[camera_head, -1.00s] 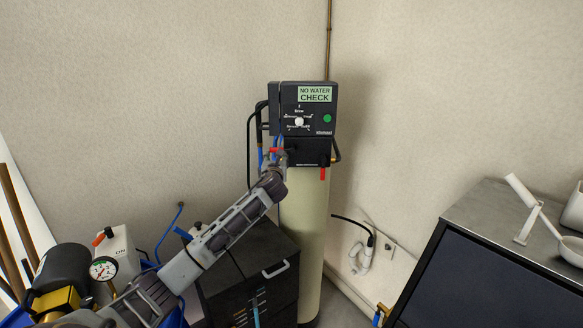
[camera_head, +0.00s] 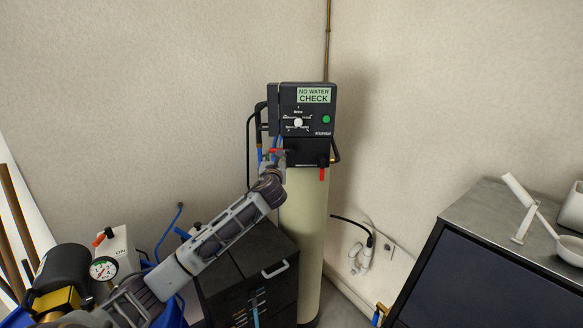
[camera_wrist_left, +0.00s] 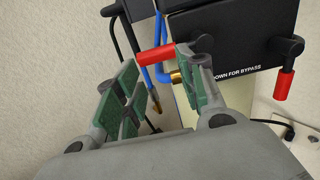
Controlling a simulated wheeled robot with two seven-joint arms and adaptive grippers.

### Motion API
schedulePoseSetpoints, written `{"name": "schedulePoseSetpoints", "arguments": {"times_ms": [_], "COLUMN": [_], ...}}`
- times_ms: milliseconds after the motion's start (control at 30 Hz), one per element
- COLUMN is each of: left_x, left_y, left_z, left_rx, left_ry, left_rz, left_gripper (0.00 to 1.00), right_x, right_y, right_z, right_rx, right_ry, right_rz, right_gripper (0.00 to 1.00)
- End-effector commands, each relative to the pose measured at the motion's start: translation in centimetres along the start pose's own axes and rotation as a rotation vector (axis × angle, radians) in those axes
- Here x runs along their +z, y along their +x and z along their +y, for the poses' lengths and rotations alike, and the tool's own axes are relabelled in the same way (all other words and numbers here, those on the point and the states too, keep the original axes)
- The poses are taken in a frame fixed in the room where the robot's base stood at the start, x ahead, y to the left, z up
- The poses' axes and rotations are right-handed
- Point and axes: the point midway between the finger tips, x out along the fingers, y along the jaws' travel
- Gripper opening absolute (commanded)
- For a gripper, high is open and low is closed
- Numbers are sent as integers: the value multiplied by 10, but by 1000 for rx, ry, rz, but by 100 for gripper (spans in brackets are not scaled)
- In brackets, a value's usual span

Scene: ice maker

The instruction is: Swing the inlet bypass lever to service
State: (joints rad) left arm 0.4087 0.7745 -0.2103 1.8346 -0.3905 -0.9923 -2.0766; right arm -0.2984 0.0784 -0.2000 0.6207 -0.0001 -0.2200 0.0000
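A red lever handle (camera_head: 277,150) sticks out level to the left at the lower left of the black control head. It also shows in the left wrist view (camera_wrist_left: 155,61), level, across the gap between my left gripper's fingertips. A second red handle (camera_head: 322,174) hangs straight down at the control head's right and shows in the left wrist view (camera_wrist_left: 285,85). My left gripper (camera_wrist_left: 157,64) is open, its green-padded fingers apart. The right finger hides the level lever's inner end; I cannot tell whether it touches. My right gripper is not in view.
The black control head (camera_head: 303,110) reads "NO WATER CHECK" and tops a cream tank (camera_head: 304,230). Blue and black hoses run beside the level lever. A black cabinet (camera_head: 245,265) stands below my left arm. A steel-topped unit (camera_head: 480,215) stands at the right.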

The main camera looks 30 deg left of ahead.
Motion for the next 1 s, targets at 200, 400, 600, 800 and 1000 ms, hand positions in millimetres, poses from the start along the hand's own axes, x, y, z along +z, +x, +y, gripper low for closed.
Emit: {"name": "schedulePoseSetpoints", "arguments": {"times_ms": [200,400,600,800,1000], "left_x": [-6,-7,-8,-8,-9], "left_y": [-14,-24,-26,-26,-26], "left_z": [-1,-1,-1,-1,-1], "left_rx": [-1,0,0,1,1], "left_ry": [3,3,3,4,3], "left_rz": [9,13,14,15,16], "left_gripper": [39,39,39,39,39], "right_x": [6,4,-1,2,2], "right_y": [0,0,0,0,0], "right_z": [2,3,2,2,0], "right_rx": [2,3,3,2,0], "right_ry": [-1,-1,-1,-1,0], "right_rz": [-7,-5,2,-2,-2], "right_gripper": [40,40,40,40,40]}}
